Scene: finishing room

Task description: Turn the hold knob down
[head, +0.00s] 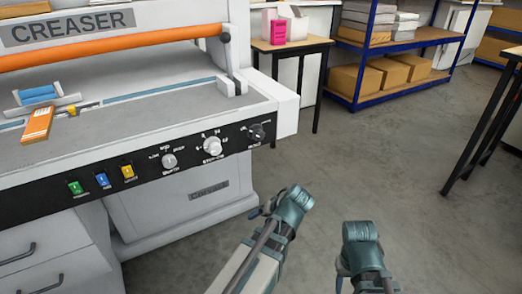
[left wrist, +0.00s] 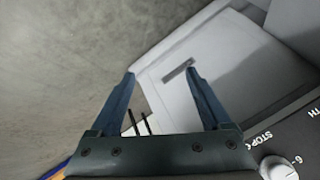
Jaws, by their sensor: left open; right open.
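The creaser's black front panel (head: 130,170) carries three knobs: a small pale knob (head: 168,160) on the left, a larger white knob (head: 213,146) in the middle and a black knob (head: 257,132) at the right end. Their small labels are too blurred to tell surely which is the hold knob. My left gripper (head: 285,208) is in front of and below the panel's right end, apart from the knobs. In the left wrist view its fingers (left wrist: 161,75) are open and empty; a white knob (left wrist: 279,168) shows at lower right. My right gripper (head: 361,240) is open, farther right, over floor.
Green (head: 76,187), blue (head: 103,180) and yellow (head: 127,172) buttons sit left of the knobs. An orange-labelled item (head: 38,124) lies on the creaser bed. A small table (head: 291,46) and blue shelving (head: 354,104) stand behind. The floor (head: 370,150) right of the creaser is clear.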

